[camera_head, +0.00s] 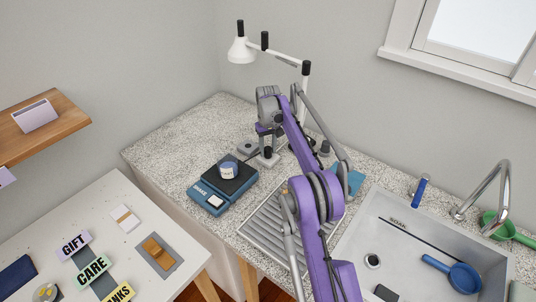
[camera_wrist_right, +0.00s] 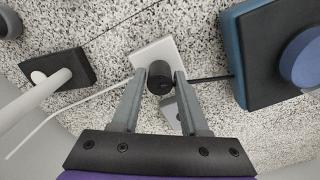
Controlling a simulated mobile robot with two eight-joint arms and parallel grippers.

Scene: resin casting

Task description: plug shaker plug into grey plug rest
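The shaker plug (camera_wrist_right: 159,80) is a short black cylinder with a black cable running right. My right gripper (camera_wrist_right: 160,76) has its two fingers on either side of it and appears shut on it. In the head view the plug (camera_head: 268,152) shows dark under the right gripper (camera_head: 267,140). Below it is a pale square block (camera_wrist_right: 153,51), a plug rest, light grey in the head view (camera_head: 265,161). I cannot tell whether the plug is seated in it. A second grey block (camera_wrist_right: 171,112), also seen in the head view (camera_head: 246,147), lies beside it. My left gripper is not in view.
A sink (camera_head: 400,245) is at the right.

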